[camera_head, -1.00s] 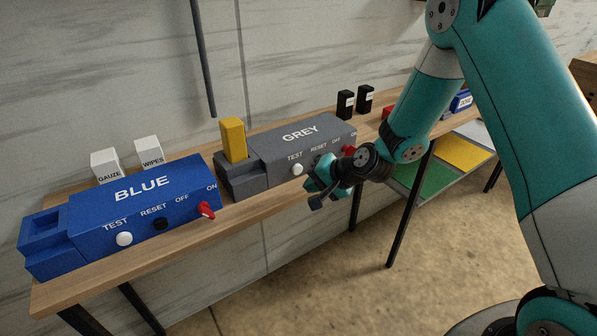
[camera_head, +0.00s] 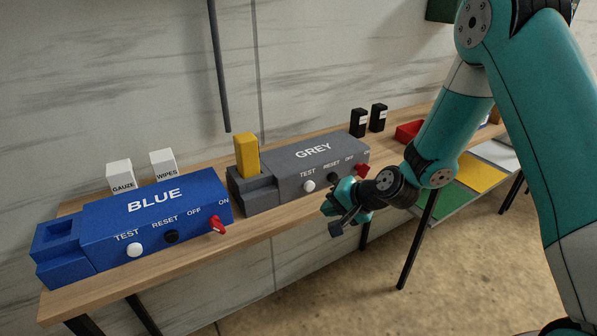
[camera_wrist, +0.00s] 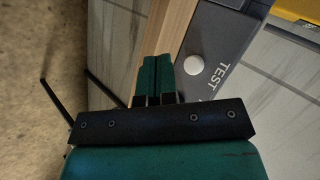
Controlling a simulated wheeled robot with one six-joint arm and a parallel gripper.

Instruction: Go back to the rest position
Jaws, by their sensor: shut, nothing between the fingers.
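My gripper (camera_head: 338,222) is in front of the shelf's front edge, below and to the right of the grey machine (camera_head: 312,152). In the wrist view its two teal fingers (camera_wrist: 156,78) are together with nothing between them. They are apart from the grey machine, whose white TEST button (camera_wrist: 193,65) shows ahead of them. The grey machine has a yellow block (camera_head: 246,152) standing upright in its left slot and a red switch (camera_head: 362,170) at its right end.
The blue machine (camera_head: 153,205) stands left on the wooden shelf (camera_head: 190,257), with white GAUZE (camera_head: 121,176) and WIPES (camera_head: 164,165) boxes behind. Two black boxes (camera_head: 368,119) and a red tray (camera_head: 409,131) stand further right. Yellow (camera_head: 477,174) and green panels lie beyond my arm. The floor in front is clear.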

